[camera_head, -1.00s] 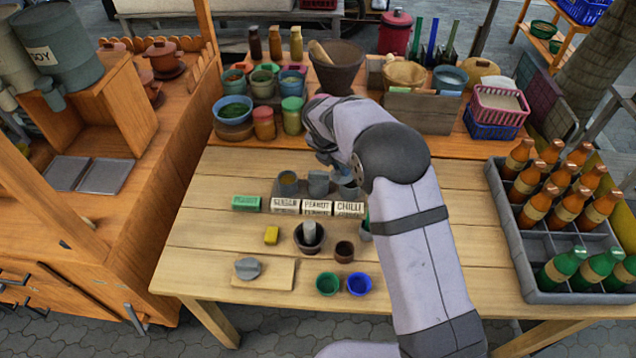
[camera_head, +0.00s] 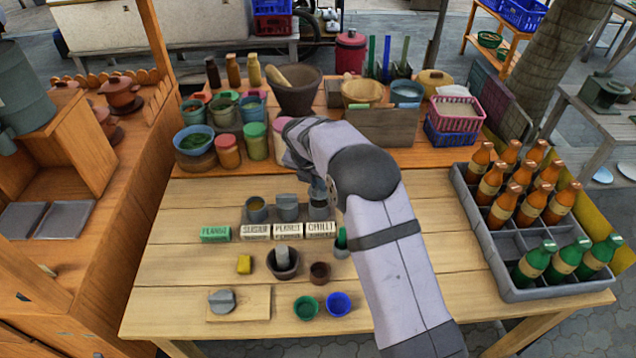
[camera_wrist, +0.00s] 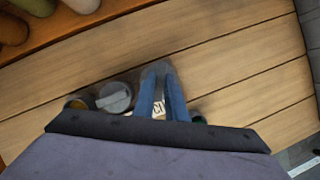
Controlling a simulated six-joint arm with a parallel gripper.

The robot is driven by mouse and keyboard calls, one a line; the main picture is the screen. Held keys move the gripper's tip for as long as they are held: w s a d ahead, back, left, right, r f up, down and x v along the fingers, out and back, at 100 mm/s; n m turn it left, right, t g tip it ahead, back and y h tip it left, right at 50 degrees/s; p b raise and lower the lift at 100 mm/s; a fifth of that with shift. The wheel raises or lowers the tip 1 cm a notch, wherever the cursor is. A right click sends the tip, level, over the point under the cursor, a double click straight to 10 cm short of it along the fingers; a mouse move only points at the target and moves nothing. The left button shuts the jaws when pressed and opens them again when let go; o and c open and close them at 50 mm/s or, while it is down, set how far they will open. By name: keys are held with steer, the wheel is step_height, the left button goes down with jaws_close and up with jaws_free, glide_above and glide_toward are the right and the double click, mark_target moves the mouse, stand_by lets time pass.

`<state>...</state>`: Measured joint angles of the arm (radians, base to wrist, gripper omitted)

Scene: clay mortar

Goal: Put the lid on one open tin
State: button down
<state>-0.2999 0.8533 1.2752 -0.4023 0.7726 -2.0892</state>
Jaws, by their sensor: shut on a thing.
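Three grey tins stand in a row behind white name labels. The left tin (camera_head: 257,210) is open with yellowish contents. The middle tin (camera_head: 288,208) has a flat grey top, seen in the wrist view as a round lid with a raised bar (camera_wrist: 113,97). The right tin (camera_head: 319,211), behind the chilli label (camera_head: 320,230), is partly hidden by my gripper (camera_head: 320,188). My gripper is right above this tin, shut on a small grey lid, mostly hidden by the fingers (camera_wrist: 158,78). Whether the lid touches the rim cannot be told.
In front are a dark mortar (camera_head: 283,265), a brown cup (camera_head: 320,273), green (camera_head: 306,308) and blue (camera_head: 339,304) cups, and a board (camera_head: 255,304) with a grey piece. A bottle crate (camera_head: 510,292) stands right.

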steer(key=shift+f+b, duration=0.8)
steer(key=shift+f, duration=0.8)
steer(key=shift+p, duration=0.4)
steer(key=shift+f+p, duration=0.4)
stand_by(1.1)
steer(key=c, duration=1.2)
jaws_free()
steer(key=shift+r, duration=0.1)
steer(key=shift+r+p, duration=3.4)
steer(key=shift+p, duration=0.05)
